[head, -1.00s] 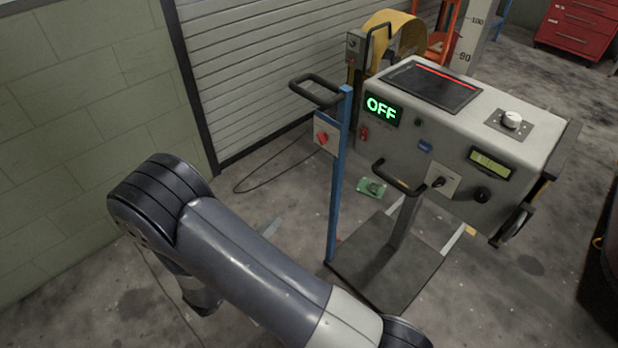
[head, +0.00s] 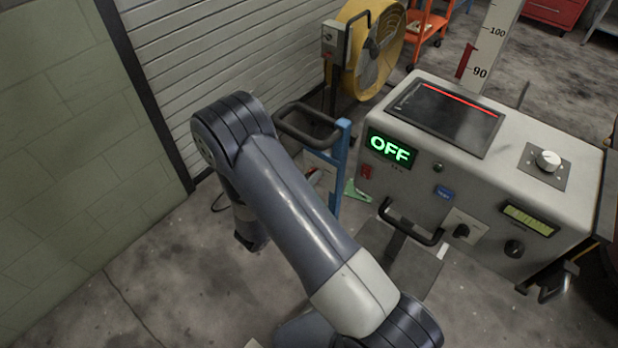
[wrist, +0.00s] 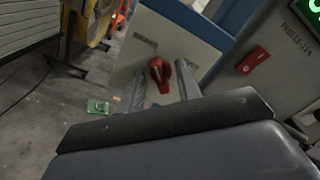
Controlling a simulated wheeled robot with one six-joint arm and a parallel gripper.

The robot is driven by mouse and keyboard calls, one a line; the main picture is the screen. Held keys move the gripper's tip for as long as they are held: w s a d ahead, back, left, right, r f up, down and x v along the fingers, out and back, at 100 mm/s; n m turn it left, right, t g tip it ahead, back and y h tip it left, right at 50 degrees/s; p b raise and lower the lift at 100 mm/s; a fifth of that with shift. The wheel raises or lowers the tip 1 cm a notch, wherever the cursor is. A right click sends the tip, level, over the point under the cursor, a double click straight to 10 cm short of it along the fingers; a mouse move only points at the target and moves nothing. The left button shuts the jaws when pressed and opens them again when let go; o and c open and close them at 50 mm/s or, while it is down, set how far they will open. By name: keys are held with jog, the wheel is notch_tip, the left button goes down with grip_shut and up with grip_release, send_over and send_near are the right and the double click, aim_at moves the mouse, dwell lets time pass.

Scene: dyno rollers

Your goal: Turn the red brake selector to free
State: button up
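The red brake selector (wrist: 160,76) is a red lever knob on a pale plate (wrist: 187,42) with two printed labels in the wrist view. In the head view the plate sits on the blue post (head: 341,165) and is mostly hidden behind my arm; only a bit of red shows. My gripper (wrist: 160,82) is open, its two grey fingers on the left and right of the knob in the picture. I cannot tell whether the fingertips reach the knob's depth or touch it. The knob's lower end points down in the wrist view.
The grey console (head: 470,150) with a green OFF display (head: 389,148) stands right of the post. A black handle (head: 308,125) tops the post. Another handle (head: 411,222) stands in front of the console. A yellow fan (head: 377,50) is behind. Open floor lies at left.

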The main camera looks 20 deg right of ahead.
jog(key=c, duration=0.7)
jog(key=shift+f+b, duration=0.1)
jog(key=shift+b, duration=0.25)
jog(key=m+b, duration=0.6)
jog(key=b, duration=0.1)
jog(key=m+b, duration=1.2)
jog(key=b, duration=0.1)
jog(key=shift+s+d+b, duration=0.2)
jog(key=shift+s+b, duration=0.1)
